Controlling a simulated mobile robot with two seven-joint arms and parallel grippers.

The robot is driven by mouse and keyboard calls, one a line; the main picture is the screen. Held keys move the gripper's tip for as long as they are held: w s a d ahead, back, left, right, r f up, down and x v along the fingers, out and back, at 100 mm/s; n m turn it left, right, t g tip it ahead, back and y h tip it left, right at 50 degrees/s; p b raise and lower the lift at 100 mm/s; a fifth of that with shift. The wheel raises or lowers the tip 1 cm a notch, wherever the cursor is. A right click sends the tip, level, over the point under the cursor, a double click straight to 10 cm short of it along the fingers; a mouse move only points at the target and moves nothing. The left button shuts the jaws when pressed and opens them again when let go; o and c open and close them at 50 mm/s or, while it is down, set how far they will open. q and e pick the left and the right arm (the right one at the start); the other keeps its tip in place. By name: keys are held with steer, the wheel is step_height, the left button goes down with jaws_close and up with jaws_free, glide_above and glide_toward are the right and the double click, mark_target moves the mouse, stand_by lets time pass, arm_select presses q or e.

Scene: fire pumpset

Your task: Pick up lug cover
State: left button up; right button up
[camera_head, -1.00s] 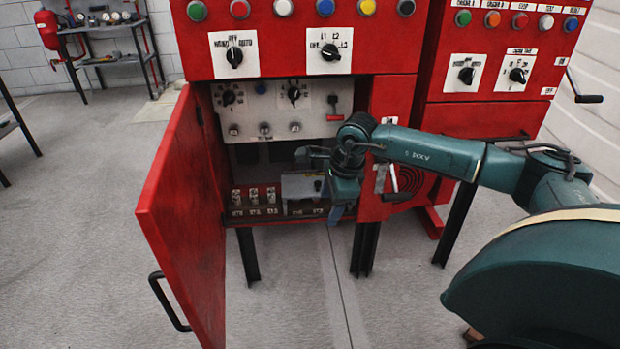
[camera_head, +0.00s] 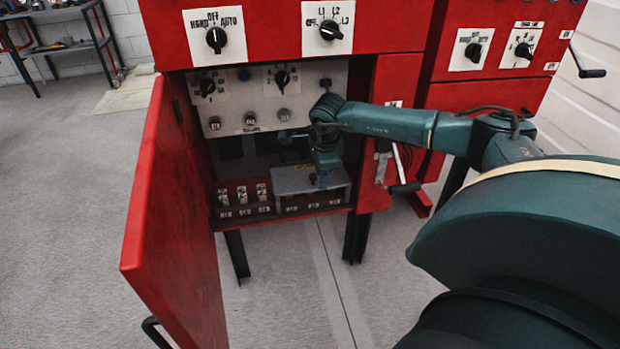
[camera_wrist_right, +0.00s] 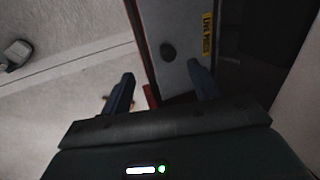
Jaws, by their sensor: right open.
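The lug cover (camera_head: 296,181) looks like a grey box with a yellow label. It sits at the lower right inside the open red cabinet. In the right wrist view it is a grey panel (camera_wrist_right: 176,48) with a dark round spot and the yellow label at its right edge. My right gripper (camera_head: 322,182) hangs in front of the cover's right part in the head view and hides some of it. In the wrist view the open fingers (camera_wrist_right: 162,80) are apart, with the cover's near end beyond and between them. I cannot tell whether they touch it. My left gripper is not in view.
The red cabinet door (camera_head: 170,230) stands open on the left. Several small breakers (camera_head: 242,196) sit left of the cover. A panel with knobs (camera_head: 262,100) is above it. A crank handle (camera_head: 402,188) sticks out at the right. The floor in front is clear.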

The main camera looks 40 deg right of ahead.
mark_target(314, 179)
steer(key=x, duration=0.5)
steer(key=shift+w+a+f+b, duration=0.1)
steer(key=shift+w+a+b, duration=0.1)
steer(key=shift+w+b, duration=0.2)
steer(key=c, duration=1.2)
